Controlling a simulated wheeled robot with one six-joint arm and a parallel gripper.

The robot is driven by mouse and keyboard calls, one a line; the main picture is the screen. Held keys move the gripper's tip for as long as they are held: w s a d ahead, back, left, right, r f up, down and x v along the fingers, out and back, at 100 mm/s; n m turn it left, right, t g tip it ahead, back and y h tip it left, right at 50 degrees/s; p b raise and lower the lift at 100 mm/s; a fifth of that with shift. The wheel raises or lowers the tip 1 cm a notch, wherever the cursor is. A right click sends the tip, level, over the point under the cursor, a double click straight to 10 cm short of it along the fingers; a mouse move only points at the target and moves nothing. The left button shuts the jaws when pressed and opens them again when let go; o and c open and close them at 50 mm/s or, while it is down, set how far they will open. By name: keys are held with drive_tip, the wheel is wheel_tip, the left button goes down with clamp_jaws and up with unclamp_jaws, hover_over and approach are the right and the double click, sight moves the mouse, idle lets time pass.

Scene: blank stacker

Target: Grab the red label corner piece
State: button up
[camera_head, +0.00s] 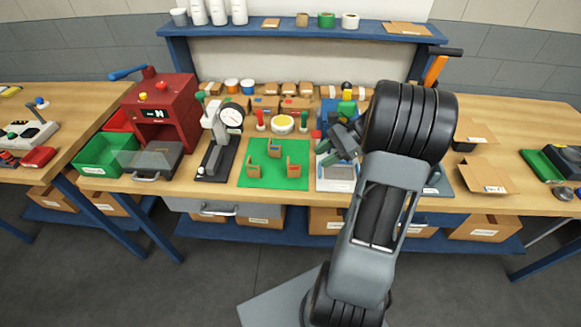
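Three small brown corner pieces stand on a green mat (270,182) at the middle of the bench. The back one (274,147) shows a blue label. My gripper (328,152) is just right of the mat, above a white tray and apart from the corner pieces. My arm hides part of it, and whether its fingers are open or shut does not show.
A dial gauge stand (219,135) is left of the mat, with a red press (162,110) and green bin (104,155) further left. Behind the mat are a yellow-topped dish (283,124) and several brown blocks. An open carton (482,175) sits at right.

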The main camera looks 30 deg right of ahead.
drive_tip(key=d+f+m+t+y, duration=0.2)
drive_tip(key=d+m+t, duration=0.15)
drive_tip(key=d, duration=0.25)
drive_tip(key=m+p, duration=0.1)
drive_tip(key=p, duration=0.2)
approach(294, 167)
drive_tip(key=x, duration=0.7)
drive_tip(key=shift+w+f, duration=0.25)
drive_tip(key=shift+f, duration=0.05)
drive_tip(key=shift+c, duration=0.3)
clamp_jaws()
